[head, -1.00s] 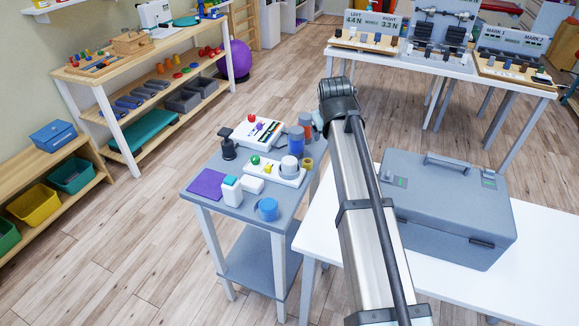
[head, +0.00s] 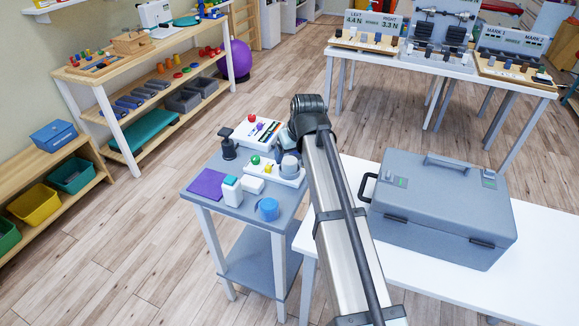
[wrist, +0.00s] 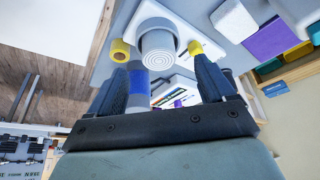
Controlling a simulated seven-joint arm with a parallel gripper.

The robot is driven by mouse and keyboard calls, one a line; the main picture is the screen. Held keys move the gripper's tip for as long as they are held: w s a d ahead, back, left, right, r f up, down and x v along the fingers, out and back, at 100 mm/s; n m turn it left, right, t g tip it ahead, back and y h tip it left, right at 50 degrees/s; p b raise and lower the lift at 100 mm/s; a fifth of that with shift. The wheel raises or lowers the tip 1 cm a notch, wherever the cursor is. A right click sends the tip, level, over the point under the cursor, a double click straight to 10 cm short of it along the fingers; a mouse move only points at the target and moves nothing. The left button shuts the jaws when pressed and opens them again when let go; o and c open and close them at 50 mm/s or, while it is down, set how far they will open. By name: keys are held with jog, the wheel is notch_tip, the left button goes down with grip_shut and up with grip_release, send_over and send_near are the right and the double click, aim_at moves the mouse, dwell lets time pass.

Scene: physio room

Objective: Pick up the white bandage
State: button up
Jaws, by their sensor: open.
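The white bandage (head: 290,166) is a roll standing on the small grey side table, close to my arm in the head view. In the wrist view the white bandage (wrist: 158,48) shows its spiral end, just beyond the fingertips. My gripper (wrist: 158,68) is open, with one dark finger on either side of the view and the roll apart from its pads. A grey bottle with a blue band (wrist: 137,88) shows between the fingers, farther back. In the head view my wrist and arm hide most of the gripper and part of the table.
A yellow roll (wrist: 120,50) is beside the bandage. A grey case (head: 440,205) stands on the white table.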

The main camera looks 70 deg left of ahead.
aim_at(290, 161)
jog(key=shift+a+x, duration=0.15)
jog(key=shift+x, duration=1.2)
jog(key=shift+a+x, duration=0.2)
jog(key=shift+x, duration=1.2)
jog(key=shift+w+r, duration=0.1)
jog(key=shift+r, duration=0.05)
jog(key=shift+c, duration=0.4)
jog(key=shift+d, duration=0.1)
jog(key=c, duration=1.1)
